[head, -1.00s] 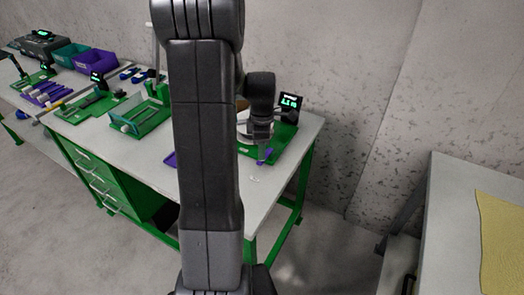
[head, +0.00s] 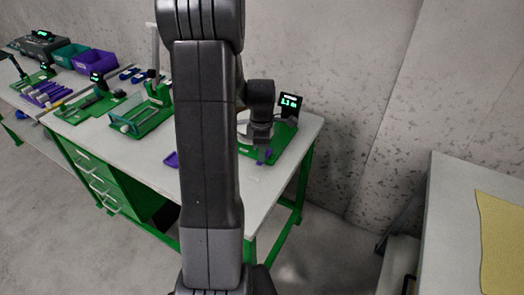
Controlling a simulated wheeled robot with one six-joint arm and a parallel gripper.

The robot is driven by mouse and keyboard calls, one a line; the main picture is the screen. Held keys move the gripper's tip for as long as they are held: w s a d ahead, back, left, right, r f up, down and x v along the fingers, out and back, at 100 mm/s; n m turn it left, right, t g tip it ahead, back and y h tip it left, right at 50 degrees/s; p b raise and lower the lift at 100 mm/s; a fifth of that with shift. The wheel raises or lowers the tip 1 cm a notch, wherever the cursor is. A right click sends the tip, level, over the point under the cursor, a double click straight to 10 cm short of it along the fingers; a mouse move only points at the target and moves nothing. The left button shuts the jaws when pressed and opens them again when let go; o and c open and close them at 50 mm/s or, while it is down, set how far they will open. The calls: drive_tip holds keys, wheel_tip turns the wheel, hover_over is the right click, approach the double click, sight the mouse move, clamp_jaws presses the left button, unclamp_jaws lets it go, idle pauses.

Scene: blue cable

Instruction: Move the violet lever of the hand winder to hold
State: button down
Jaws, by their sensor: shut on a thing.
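The hand winder (head: 292,140) has a green base and stands at the right end of the white-topped bench. A pale round part of it shows partly behind my arm. Its small violet lever (head: 268,153) is at the front of the base. My gripper (head: 263,159) points down there and is shut on the lever. The fingers are small in this view and cover part of the lever, so its exact setting cannot be read.
A small display (head: 290,102) with green text stands behind the winder. A violet tray (head: 171,160) lies left of my arm, and a green fixture (head: 142,118) is farther left. The bench's front right top is clear. Another table (head: 447,215) stands at right.

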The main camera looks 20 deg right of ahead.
drive_tip(key=shift+w+a+m, duration=0.1)
drive_tip(key=shift+w+m, duration=0.05)
drive_tip(key=shift+m, duration=0.15)
drive_tip(key=m, duration=0.1)
drive_tip(key=w+m, duration=0.1)
drive_tip(key=shift+a+m, duration=0.35)
drive_tip(key=shift+m, duration=0.05)
drive_tip(key=w+m, duration=0.1)
drive_tip(key=m, duration=0.2)
drive_tip(key=shift+w+a+m, duration=0.25)
drive_tip(key=shift+w+m, duration=0.05)
drive_tip(key=shift+w, duration=0.1)
drive_tip(key=m, duration=0.1)
drive_tip(key=w+m, duration=0.1)
drive_tip(key=m, duration=0.1)
drive_tip(key=shift+w, duration=0.3)
drive_tip(key=shift+w+d+m, duration=0.15)
drive_tip(key=shift+w+m, duration=0.25)
drive_tip(key=shift+m, duration=0.55)
drive_tip(key=shift+w+d+m, duration=0.15)
drive_tip(key=shift+w+m, duration=0.2)
drive_tip(key=shift+m, duration=0.6)
drive_tip(key=c, duration=1.3)
unclamp_jaws()
